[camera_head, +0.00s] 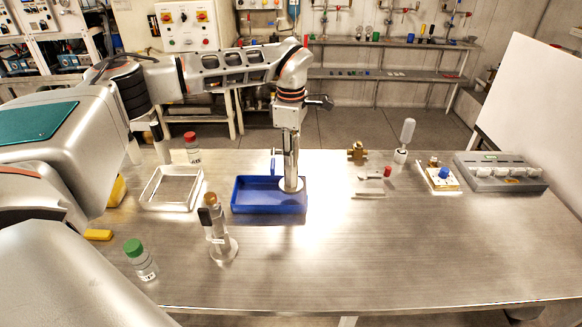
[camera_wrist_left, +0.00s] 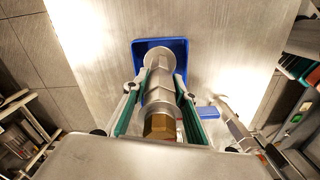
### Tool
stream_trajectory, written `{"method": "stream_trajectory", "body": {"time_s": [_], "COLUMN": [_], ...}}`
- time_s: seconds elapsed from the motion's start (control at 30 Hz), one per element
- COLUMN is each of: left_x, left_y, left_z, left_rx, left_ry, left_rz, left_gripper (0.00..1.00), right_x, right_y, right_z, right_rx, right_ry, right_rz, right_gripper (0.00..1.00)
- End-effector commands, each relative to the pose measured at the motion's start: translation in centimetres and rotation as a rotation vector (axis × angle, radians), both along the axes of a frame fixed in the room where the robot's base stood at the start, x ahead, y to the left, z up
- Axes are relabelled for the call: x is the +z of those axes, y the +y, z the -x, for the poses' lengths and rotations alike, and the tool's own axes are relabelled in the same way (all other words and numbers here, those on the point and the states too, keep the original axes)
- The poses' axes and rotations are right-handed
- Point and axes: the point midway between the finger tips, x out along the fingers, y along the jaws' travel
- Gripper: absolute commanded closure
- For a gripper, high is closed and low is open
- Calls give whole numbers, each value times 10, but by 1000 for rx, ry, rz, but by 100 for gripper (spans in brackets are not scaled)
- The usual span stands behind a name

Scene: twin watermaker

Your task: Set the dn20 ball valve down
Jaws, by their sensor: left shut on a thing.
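My left gripper (camera_head: 288,158) points straight down over the blue tray (camera_head: 268,209). It is shut on the dn20 ball valve (camera_head: 291,184), a long steel body held upright with a pale round flange at its lower end. In the left wrist view the valve (camera_wrist_left: 158,88) lies between the two green-padded fingers, with its brass end (camera_wrist_left: 160,126) nearest the camera. A blue lever-like part (camera_head: 272,166) shows beside the fingers. The flange is over or inside the tray (camera_wrist_left: 180,45); I cannot tell whether it touches the bottom. My right gripper is not in view.
A white tray (camera_head: 171,206) is left of the blue one. A stoppered cylinder (camera_head: 218,236) stands close in front. A green-capped bottle (camera_head: 140,260) and a red-capped bottle (camera_head: 192,148) are at the left. A brass fitting (camera_head: 357,152) lies rightward. The table's front right is clear.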

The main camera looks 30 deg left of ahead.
Motion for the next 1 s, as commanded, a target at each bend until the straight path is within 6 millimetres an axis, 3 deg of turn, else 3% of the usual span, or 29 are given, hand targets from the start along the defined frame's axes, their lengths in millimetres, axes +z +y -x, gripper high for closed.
{"method": "stream_trajectory", "body": {"time_s": [0.37, 0.77, 0.8, 0.83, 1.0], "left_x": [-38, -42, -44, -44, -44], "left_y": [0, 0, 0, 0, 0], "left_z": [-1, -1, 0, 0, 0], "left_rx": [0, 0, 0, 0, 0], "left_ry": [-1, -2, 1, 1, 1], "left_rz": [1, 0, -1, -1, -1], "left_gripper": [100, 100, 66, 58, 56], "right_x": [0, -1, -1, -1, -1], "right_y": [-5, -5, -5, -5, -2], "right_z": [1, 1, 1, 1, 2], "right_rx": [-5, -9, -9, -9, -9], "right_ry": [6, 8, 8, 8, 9], "right_rz": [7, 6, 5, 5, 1], "right_gripper": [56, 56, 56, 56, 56]}}
